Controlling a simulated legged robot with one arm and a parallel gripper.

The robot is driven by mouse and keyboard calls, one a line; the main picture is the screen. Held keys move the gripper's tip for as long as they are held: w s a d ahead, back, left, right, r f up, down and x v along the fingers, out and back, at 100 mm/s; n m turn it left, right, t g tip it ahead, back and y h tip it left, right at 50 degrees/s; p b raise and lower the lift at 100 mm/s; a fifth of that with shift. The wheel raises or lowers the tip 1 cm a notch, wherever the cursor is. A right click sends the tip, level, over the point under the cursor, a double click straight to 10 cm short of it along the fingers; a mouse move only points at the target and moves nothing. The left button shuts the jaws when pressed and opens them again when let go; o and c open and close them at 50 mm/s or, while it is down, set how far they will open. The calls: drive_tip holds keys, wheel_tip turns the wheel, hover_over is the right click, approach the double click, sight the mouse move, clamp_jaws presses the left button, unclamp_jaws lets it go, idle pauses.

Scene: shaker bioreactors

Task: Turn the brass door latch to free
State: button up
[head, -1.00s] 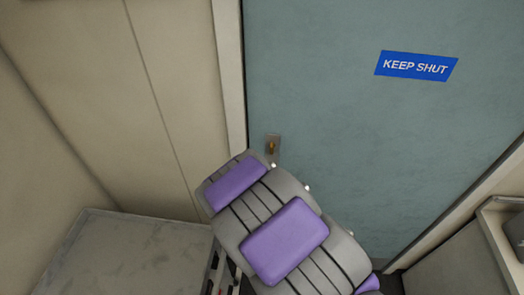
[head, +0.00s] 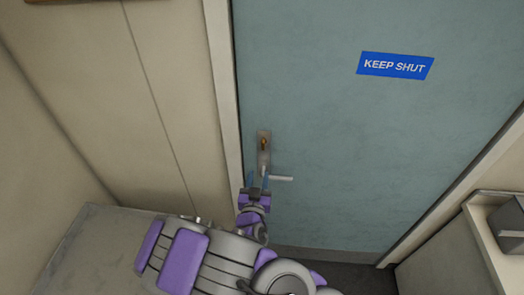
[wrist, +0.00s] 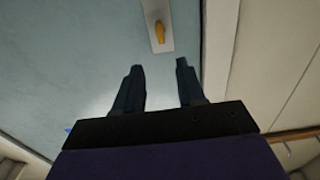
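The brass door latch (head: 263,143) sits on a metal plate on the left side of the blue-green door (head: 330,140). In the wrist view the brass latch (wrist: 160,32) points up and down on its plate, beyond my fingers. A pale lever handle (head: 281,178) sticks out to the right below the latch. My gripper (head: 258,182) is just below the latch, beside the handle. In the wrist view my gripper (wrist: 158,72) has its two fingers spread with nothing between them. The fingers do not appear to touch the latch.
A blue KEEP SHUT sign (head: 395,65) is on the upper door. The door frame (head: 222,90) runs close to the left of the latch. A grey surface (head: 95,250) fills the lower left. A counter with a grey box (head: 508,228) stands at right.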

sight(263, 146)
drive_tip(key=shift+w+d+b, duration=0.15)
drive_tip(key=shift+w+b, duration=2.4)
drive_tip(key=shift+w, duration=4.6)
drive_tip(key=shift+c, duration=0.3)
clamp_jaws()
